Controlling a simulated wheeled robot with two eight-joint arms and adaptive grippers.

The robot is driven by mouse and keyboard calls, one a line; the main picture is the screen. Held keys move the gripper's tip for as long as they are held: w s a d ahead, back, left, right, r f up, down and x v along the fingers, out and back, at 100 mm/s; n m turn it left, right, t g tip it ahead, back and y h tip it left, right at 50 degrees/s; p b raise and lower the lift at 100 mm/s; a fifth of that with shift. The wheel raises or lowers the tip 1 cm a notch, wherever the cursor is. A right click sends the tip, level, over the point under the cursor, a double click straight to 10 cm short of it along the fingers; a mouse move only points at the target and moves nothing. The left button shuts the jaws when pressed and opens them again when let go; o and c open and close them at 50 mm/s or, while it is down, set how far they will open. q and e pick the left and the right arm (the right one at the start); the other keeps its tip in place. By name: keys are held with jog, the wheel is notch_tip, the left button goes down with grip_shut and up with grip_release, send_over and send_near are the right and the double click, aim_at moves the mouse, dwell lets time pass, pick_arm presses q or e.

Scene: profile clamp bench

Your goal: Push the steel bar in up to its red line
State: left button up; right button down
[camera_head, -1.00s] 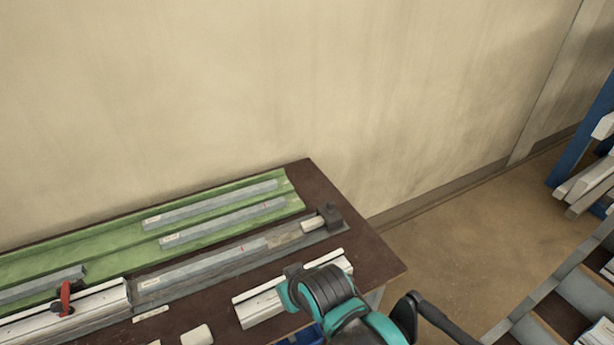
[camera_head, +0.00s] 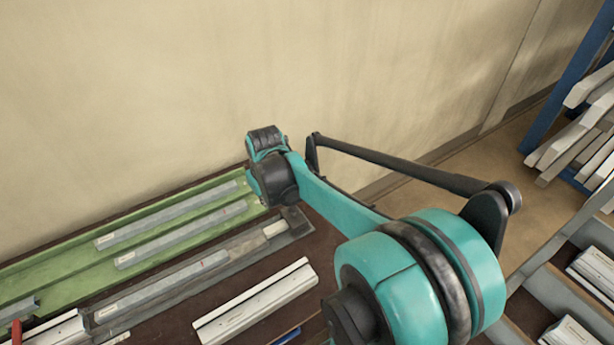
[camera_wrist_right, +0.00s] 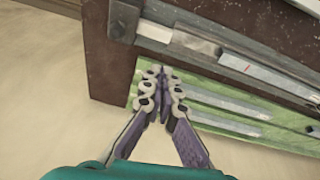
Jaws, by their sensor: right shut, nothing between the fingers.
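The steel bar (camera_head: 165,286) lies in the grey channel on the bench, its red line (camera_head: 204,264) showing near its right end. Its left end meets the white clamp profile (camera_head: 55,332) at the lower left. In the right wrist view the bar (camera_wrist_right: 265,76) runs off to the right, with a red mark near its closer end. My right gripper (camera_wrist_right: 163,76) is shut and empty, by the bench edge and the green tray, apart from the bar. In the head view my right arm shows, but its fingertips cannot be made out. My left gripper is not in view.
The green tray (camera_head: 60,248) holds several grey bars along the wall. A dark end block (camera_head: 296,220) and a pale piece (camera_head: 275,229) stand at the channel's right end. A white profile (camera_head: 256,304) lies in front. Racks of profiles (camera_head: 580,140) stand at the right.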

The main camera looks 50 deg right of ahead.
jog(key=d+f+m+g+y+p, duration=0.1)
jog(key=d+f, duration=0.4)
jog(key=d, duration=1)
jog(key=shift+s+d+f+g+p, duration=0.15)
jog(key=shift+d+f+g+p, duration=0.1)
jog(key=shift+g+p, duration=0.7)
